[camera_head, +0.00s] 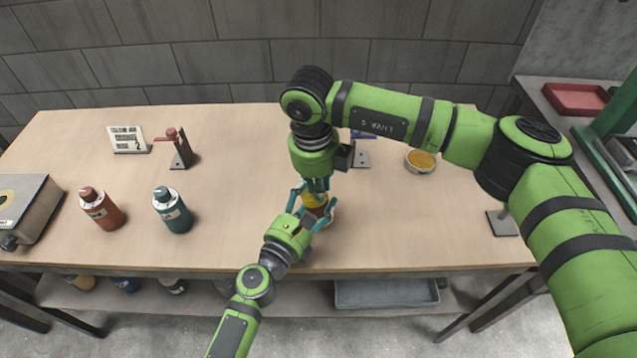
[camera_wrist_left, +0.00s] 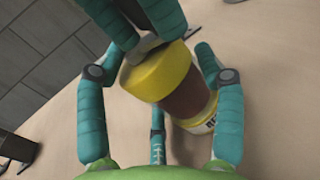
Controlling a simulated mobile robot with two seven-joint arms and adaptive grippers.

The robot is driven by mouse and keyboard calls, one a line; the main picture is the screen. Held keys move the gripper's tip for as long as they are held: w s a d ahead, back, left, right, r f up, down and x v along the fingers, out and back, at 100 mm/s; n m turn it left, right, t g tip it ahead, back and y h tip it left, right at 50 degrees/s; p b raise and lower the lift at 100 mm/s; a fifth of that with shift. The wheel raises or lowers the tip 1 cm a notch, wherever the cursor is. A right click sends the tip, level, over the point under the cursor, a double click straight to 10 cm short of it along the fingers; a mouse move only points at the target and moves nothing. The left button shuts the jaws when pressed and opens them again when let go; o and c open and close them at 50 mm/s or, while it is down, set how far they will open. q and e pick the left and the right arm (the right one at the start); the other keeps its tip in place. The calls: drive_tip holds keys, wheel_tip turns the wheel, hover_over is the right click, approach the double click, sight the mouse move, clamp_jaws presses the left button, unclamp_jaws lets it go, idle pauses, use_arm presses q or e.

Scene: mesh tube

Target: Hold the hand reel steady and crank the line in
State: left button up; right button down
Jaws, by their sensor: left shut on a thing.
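The hand reel (camera_head: 315,201) has a yellow end and a brown body, and is mostly covered by my grippers over the table's front middle. The left wrist view shows the reel (camera_wrist_left: 184,92) tilted, with a white lettered band at its lower end. My left gripper (camera_head: 312,207) is shut on the reel, its teal fingers on either side of it. My right gripper (camera_head: 318,186) points down from above at the yellow end. Its fingertips (camera_wrist_left: 143,38) meet a small grey part there. Whether they grip it is unclear, and the crank cannot be made out.
The wooden table (camera_head: 250,135) holds a red bottle (camera_head: 101,212), a teal bottle (camera_head: 173,214), a small sign (camera_head: 127,139) and a red-topped stand (camera_head: 181,150). A round yellow-filled dish (camera_head: 420,161) sits at right. A grey box (camera_head: 25,207) lies at the left edge.

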drive_tip(key=shift+w+d+n, duration=0.15)
drive_tip(key=shift+n, duration=0.95)
use_arm(q)
drive_tip(key=shift+r, duration=0.1)
use_arm(e)
drive_tip(key=c, duration=1.2)
unclamp_jaws()
drive_tip(key=shift+r, duration=0.1)
drive_tip(key=r, duration=1.2)
drive_tip(key=shift+a, duration=0.2)
